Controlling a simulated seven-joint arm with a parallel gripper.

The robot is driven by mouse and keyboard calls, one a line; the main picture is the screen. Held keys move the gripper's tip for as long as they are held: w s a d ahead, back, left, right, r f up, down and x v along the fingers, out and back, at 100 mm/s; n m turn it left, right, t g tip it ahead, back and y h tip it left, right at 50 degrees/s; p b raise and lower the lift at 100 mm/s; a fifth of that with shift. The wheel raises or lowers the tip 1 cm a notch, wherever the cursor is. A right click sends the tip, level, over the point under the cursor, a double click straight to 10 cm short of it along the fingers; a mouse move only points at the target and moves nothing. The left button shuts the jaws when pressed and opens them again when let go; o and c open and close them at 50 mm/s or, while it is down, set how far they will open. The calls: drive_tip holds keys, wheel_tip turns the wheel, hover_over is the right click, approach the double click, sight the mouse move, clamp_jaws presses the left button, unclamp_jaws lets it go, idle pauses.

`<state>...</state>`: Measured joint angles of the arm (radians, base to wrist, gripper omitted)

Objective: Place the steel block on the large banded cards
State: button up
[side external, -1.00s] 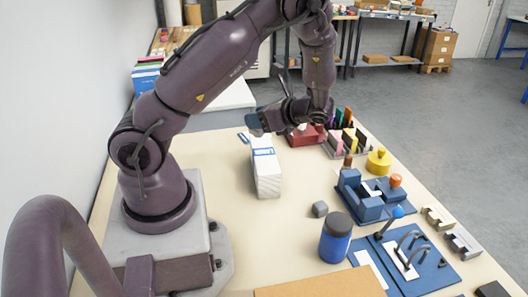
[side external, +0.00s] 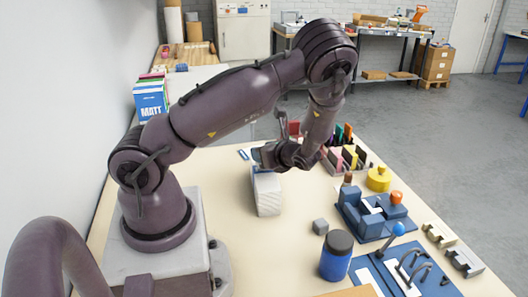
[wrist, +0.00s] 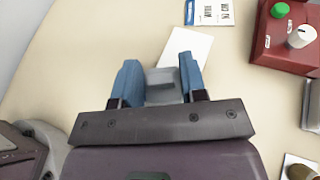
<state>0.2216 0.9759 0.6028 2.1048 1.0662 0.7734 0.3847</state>
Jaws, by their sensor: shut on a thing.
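My gripper (wrist: 162,82) is shut on a grey metal block (wrist: 163,78), which sits between its blue fingers in the wrist view. The pale stack of cards (side external: 268,196) stands on the table under my gripper (side external: 257,160) in the side view. The white top of the stack (wrist: 186,48) shows beyond the block in the wrist view. The hand hides much of the stack's top and its band. Whether the block touches the cards I cannot tell. A small grey cube (side external: 320,226) lies apart on the table.
A printed card (wrist: 210,12) lies past the stack. A red box with knobs (wrist: 285,38) is to the right. A blue jar (side external: 336,256), blue fixtures (side external: 365,218) and a yellow knob (side external: 378,179) stand right of the stack. The table in front of the stack is clear.

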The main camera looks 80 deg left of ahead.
drive_tip(key=o, duration=1)
drive_tip(key=shift+f, duration=0.1)
drive_tip(key=shift+o, duration=0.2)
drive_tip(key=v, duration=1.2)
drive_tip(key=s+d+r+n+t+h, duration=0.4)
drive_tip(key=d+r+n+t+h, duration=0.1)
drive_tip(key=r, duration=0.4)
drive_tip(key=s+d+r+n+t+h, duration=0.5)
drive_tip(key=d+r+n+h, duration=0.2)
drive_tip(key=d+r+n, duration=0.1)
drive_tip(key=shift+s+d+r+n+t, duration=0.25)
drive_tip(key=shift+d+r+n+t, duration=0.05)
drive_tip(key=shift+d+r, duration=0.65)
